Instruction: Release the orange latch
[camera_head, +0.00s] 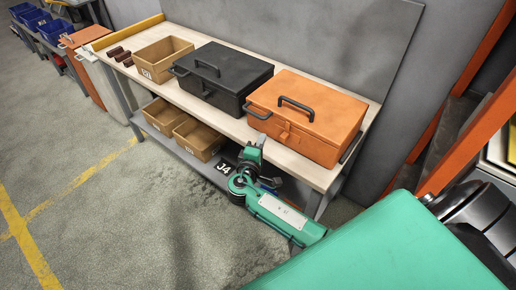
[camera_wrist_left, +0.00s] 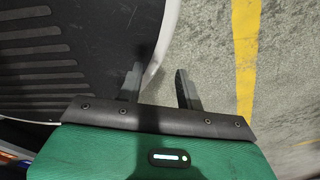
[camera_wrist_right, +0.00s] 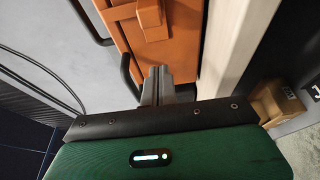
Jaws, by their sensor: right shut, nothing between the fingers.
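The orange case (camera_head: 308,115) sits at the right end of the bench top. Its orange latch (camera_head: 285,136) sticks out from the middle of its front face; the latch also shows at the top of the right wrist view (camera_wrist_right: 150,18). My right gripper (camera_head: 257,140) is at the case's front left, below the top handle. In the right wrist view its fingers (camera_wrist_right: 157,80) are together and empty, pointing at the orange front, apart from the latch. My left gripper (camera_wrist_left: 160,82) is open and empty above the floor; the head view does not show it.
A black case (camera_head: 222,80) stands left of the orange one. A dark side handle (camera_wrist_right: 129,75) is close beside my right fingers. An orange post (camera_head: 470,135) rises at right.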

